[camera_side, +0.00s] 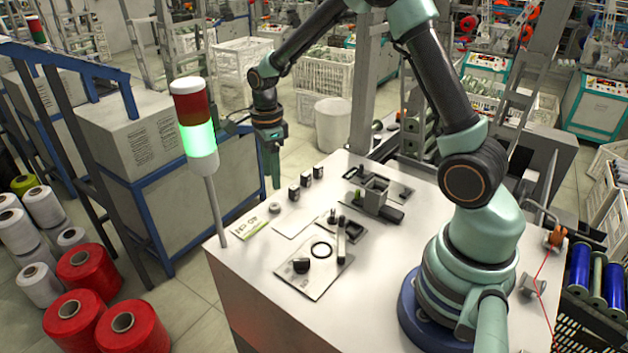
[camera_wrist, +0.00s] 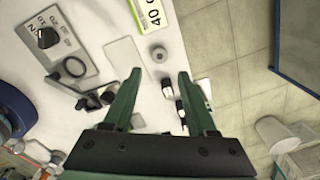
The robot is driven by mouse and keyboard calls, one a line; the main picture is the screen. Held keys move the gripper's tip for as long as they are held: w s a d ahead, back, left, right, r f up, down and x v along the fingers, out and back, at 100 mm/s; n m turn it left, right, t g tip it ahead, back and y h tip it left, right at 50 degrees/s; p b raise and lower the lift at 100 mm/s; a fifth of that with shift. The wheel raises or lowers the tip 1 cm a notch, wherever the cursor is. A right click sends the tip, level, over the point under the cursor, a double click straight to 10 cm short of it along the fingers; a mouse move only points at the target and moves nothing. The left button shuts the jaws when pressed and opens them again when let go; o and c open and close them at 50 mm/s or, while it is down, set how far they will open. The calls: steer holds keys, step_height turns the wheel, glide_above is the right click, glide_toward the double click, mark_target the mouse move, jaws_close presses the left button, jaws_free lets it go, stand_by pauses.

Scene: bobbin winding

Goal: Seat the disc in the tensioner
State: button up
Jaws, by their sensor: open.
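My gripper (camera_side: 274,178) hangs above the far left part of the white table, fingers down. In the wrist view my gripper (camera_wrist: 160,80) is open, with nothing between its fingers. A small round grey piece with a centre hole, which may be the disc (camera_wrist: 158,54), lies beyond the fingertips on the table. It also shows in the side view (camera_side: 275,208), below my gripper and apart from it. Which piece is the tensioner I cannot tell for sure. A marked plate (camera_side: 318,281) carries a black knob (camera_side: 301,265) and a black ring (camera_side: 321,250).
Several small dark blocks (camera_side: 306,180) stand in a row behind the round piece. A label card marked 40 (camera_side: 250,222) lies near the left edge. A grey fixture (camera_side: 375,193) stands at the back. A signal lamp (camera_side: 194,125) with green lit rises at the left corner.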

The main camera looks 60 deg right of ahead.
mark_target(275, 206)
steer(key=shift+f, duration=3.8)
steer(key=c, duration=0.8)
steer(key=shift+r, duration=2.5)
steer(key=shift+c, duration=0.2)
steer(key=shift+s+a+r, duration=0.1)
steer(key=shift+s, duration=0.05)
steer(key=s+a+r, duration=0.1)
steer(key=s+a, duration=0.1)
steer(key=s, duration=0.6)
steer(key=s+a+r, duration=0.1)
steer(key=s+a, duration=0.2)
steer(key=s, duration=0.5)
steer(key=shift+s+d+f, duration=0.1)
steer(key=shift+s+f, duration=0.05)
steer(key=shift+f, duration=2.3)
